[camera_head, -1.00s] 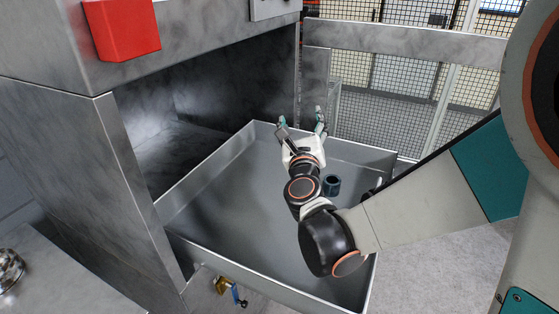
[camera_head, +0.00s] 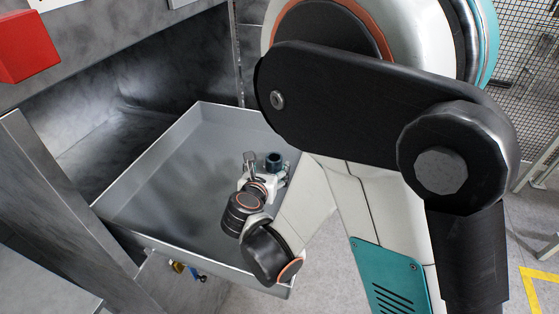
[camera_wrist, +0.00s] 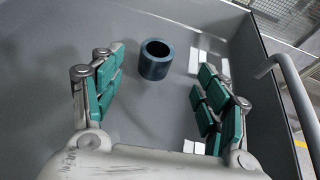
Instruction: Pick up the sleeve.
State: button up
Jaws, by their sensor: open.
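The sleeve (camera_wrist: 157,60) is a short dark blue-green hollow cylinder standing upright, its open end up, on the floor of the grey metal tray (camera_wrist: 50,120). In the wrist view it is ahead of my gripper (camera_wrist: 155,82), between the lines of the two fingers and nearer the left one. My gripper is open, with teal finger pads spread apart and nothing between them. In the head view the sleeve (camera_head: 274,160) shows just beyond my gripper (camera_head: 268,163), inside the tray (camera_head: 150,160). My arm hides the tray's right side there.
The tray's walls rise around the sleeve; a curved metal handle (camera_wrist: 290,90) is at the right in the wrist view. White marks (camera_wrist: 195,62) lie on the tray floor right of the sleeve. The tray floor on the left is clear.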

jog(key=b+x, duration=0.1)
jog(key=x, duration=0.4)
jog(key=b+x, duration=0.1)
jog(key=x, duration=0.4)
jog(key=shift+w+a+b, duration=0.2)
jog(key=shift+b, duration=0.2)
jog(key=shift+r, duration=0.1)
jog(key=c, duration=1.5)
